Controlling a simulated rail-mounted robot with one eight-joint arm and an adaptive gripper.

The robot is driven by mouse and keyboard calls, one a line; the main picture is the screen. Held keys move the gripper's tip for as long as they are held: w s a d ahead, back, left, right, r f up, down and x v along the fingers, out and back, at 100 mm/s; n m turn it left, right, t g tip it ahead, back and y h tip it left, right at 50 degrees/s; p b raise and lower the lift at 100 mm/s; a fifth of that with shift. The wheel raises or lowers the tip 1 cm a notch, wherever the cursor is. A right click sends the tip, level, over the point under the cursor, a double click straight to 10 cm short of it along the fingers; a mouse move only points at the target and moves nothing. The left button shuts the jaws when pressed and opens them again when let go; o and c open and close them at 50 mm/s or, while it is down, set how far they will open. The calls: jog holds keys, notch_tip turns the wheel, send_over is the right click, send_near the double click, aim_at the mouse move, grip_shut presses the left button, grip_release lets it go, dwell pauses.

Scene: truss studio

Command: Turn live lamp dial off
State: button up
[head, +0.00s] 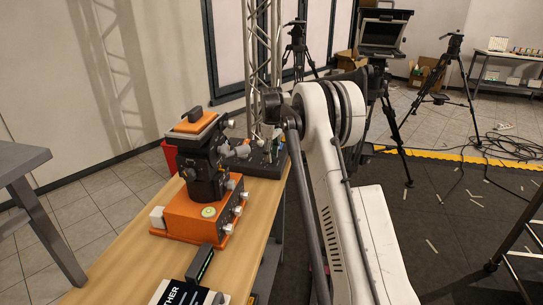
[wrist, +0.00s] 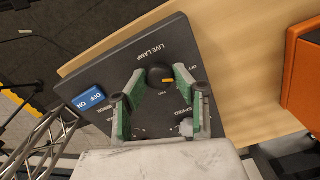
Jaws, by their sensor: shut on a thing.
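The live lamp dial (wrist: 158,77) is a round black knob with an orange pointer mark, on a dark control panel (wrist: 120,57) lettered LIVE LAMP. The mark points to the right in the wrist view, roughly toward the OFF lettering, part of which a finger covers. My gripper (wrist: 159,74) has its green-padded fingers on either side of the dial and is shut on it. In the head view the dark panel (head: 268,165) is at the table's far end, and my arm hides part of that area.
A blue ON/OFF switch (wrist: 89,98) is left of the dial on the panel. A second knob (wrist: 187,127) by the SPEED lettering is partly hidden by a finger. An orange box (head: 190,216) carrying a black device stands nearer on the wooden table (head: 130,255). A truss stands behind.

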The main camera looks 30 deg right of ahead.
jog(key=o, duration=1.1)
jog(key=shift+o, duration=0.2)
jog(key=shift+r, duration=0.15)
notch_tip(320, 180, up, 12)
jog(key=s+a+r+m+t, duration=0.2)
jog(key=s+a+r, duration=0.5)
jog(key=s, duration=0.4)
jog(key=s+a+r+m+t, duration=0.1)
jog(key=s+a+r+t, duration=0.1)
jog(key=s+a+r, duration=0.65)
jog(key=s+a+f+m+t, duration=0.1)
jog(key=s+a+f, duration=0.2)
jog(key=s, duration=0.6)
jog(key=s+a+f+m+t, duration=0.1)
jog(key=s+a+f, duration=0.1)
jog(key=s+f, duration=0.4)
jog(key=s+a+f+m+t, duration=0.1)
jog(key=s+a+f, duration=0.2)
jog(key=s, duration=1)
notch_tip(320, 180, down, 2)
jog(key=shift+s+a+f+m, duration=0.1)
jog(key=shift+s+a+m, duration=0.2)
jog(key=shift+a, duration=0.05)
